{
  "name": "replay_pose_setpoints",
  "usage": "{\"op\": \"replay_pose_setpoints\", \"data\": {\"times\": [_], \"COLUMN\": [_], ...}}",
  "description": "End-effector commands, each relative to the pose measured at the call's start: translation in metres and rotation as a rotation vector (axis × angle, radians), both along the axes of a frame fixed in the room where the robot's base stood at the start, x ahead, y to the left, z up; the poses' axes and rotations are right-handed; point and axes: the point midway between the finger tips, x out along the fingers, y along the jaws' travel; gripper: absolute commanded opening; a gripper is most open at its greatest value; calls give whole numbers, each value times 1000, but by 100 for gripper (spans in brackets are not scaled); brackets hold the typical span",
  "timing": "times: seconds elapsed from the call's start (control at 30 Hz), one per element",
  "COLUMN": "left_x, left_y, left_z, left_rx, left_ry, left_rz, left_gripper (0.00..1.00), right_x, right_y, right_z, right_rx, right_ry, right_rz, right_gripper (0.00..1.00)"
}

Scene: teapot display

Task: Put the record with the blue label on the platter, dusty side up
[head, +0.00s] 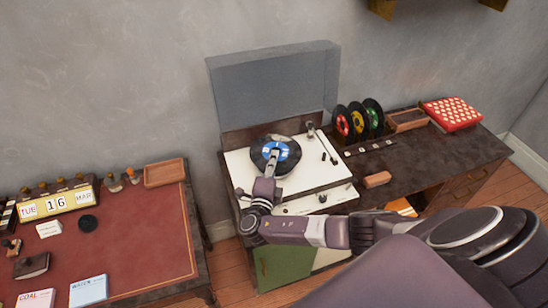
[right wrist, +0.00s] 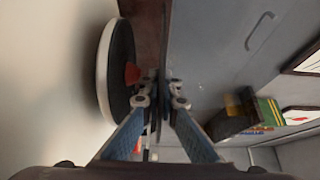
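The record with the blue label (head: 285,151) shows in the head view over the platter area of the white turntable (head: 314,176), label facing up. My right gripper (head: 273,157) reaches over its near side. In the right wrist view my right gripper (right wrist: 161,102) has its fingers closed on a thin dark edge, the record seen edge-on. The platter (right wrist: 103,80), black with a pale rim, lies beside it with a gap between, roughly parallel. A small red-orange piece sits at the platter's middle. Dust cannot be made out. My left gripper is out of view.
The turntable's clear lid (head: 275,85) stands open behind. To the right are a rack with red-, yellow- and green-labelled records (head: 358,120), a wooden tray (head: 408,120) and a red patterned box (head: 452,113). A red-topped desk (head: 140,235) stands at left.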

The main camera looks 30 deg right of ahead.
Motion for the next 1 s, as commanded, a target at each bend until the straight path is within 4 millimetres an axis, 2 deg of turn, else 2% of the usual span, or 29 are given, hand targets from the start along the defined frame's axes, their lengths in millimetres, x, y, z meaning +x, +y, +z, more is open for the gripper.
{"op": "replay_pose_setpoints", "data": {"times": [0.27, 0.4, 0.5, 0.83, 1.0], "left_x": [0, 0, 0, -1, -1], "left_y": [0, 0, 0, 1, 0], "left_z": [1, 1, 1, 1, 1], "left_rx": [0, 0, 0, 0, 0], "left_ry": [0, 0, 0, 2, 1], "left_rz": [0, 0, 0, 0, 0], "left_gripper": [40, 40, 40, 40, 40], "right_x": [0, 0, 0, -3, -20], "right_y": [0, 0, 0, 3, 20], "right_z": [0, 0, 0, -1, -2], "right_rx": [0, 0, 0, 1, 3], "right_ry": [0, 0, 0, 1, 1], "right_rz": [0, 0, 0, 2, 3], "right_gripper": [0, 17, 25, 25, 25]}}
